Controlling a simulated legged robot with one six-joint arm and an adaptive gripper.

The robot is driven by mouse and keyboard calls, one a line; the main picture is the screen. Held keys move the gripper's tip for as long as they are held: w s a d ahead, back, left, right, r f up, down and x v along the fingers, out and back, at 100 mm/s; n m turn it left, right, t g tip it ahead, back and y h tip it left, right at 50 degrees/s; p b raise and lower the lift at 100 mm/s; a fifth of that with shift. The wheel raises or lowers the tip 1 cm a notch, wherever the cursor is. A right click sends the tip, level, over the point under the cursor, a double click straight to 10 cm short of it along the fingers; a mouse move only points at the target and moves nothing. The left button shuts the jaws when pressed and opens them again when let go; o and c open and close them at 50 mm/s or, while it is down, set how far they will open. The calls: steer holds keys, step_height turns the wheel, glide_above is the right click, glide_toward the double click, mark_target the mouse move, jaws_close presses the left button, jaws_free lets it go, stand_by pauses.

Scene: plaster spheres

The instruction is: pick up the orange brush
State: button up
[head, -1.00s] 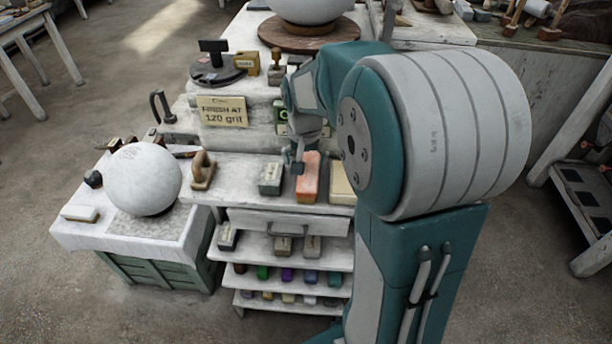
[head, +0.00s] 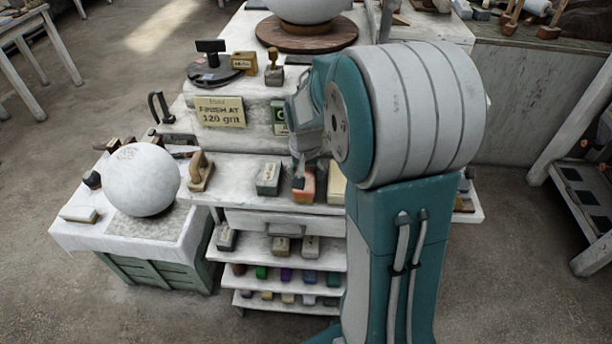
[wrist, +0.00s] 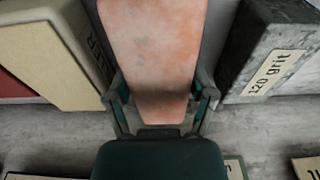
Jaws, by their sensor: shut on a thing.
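The orange brush (head: 308,188) looks like a plain orange block with pale patches. It stands on the white upper shelf between a grey-green block and a cream block. In the wrist view the orange brush (wrist: 152,45) runs up the middle of the picture, between the two fingers. My gripper (head: 299,183) is down at the brush and hides part of it in the head view. In the wrist view my gripper (wrist: 161,98) is shut on its sides. The brush seems to rest on the shelf; its bristles are not visible.
A grey-green block (head: 269,179), marked 120 grit in the wrist view (wrist: 268,50), stands close on one side. A cream block (head: 337,184) stands close on the other. A wooden-handled tool (head: 200,172) lies further left. Lower shelves hold several small blocks.

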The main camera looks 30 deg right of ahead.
steer(key=shift+r, duration=0.6)
steer(key=s+d+r, duration=0.6)
steer(key=s+r, duration=0.5)
steer(key=s, duration=0.1)
steer(key=shift+s+d+r, duration=0.15)
steer(key=shift+s+r, duration=0.2)
steer(key=shift+r, duration=0.05)
